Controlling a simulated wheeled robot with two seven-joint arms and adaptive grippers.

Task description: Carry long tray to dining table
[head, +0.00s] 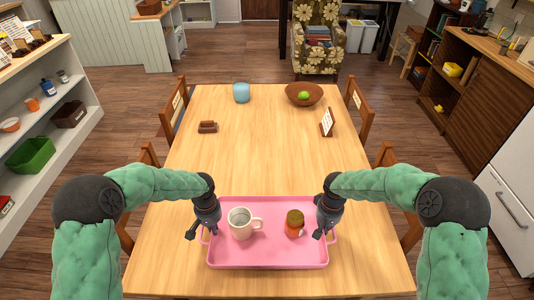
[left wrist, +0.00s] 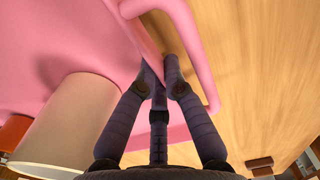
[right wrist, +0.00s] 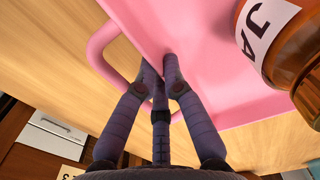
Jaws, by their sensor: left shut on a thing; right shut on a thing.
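The long pink tray (head: 267,257) is over the near end of the wooden dining table (head: 262,165); I cannot tell whether it touches the tabletop. A white mug (head: 239,224) stands upright in its left half and a red-orange jar with a dark lid (head: 294,226) in its right half. My left gripper (head: 203,232) is shut on the tray's left side by the handle (left wrist: 195,45). My right gripper (head: 323,231) is shut on the tray's right side by the other handle (right wrist: 101,46). The jar's label shows in the right wrist view (right wrist: 265,22).
A blue cup (head: 241,92), a brown bowl with a green fruit (head: 304,95), a small sign (head: 326,122) and a brown block (head: 207,127) stand farther back on the table. The middle is clear. Chairs (head: 360,112) line both sides.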

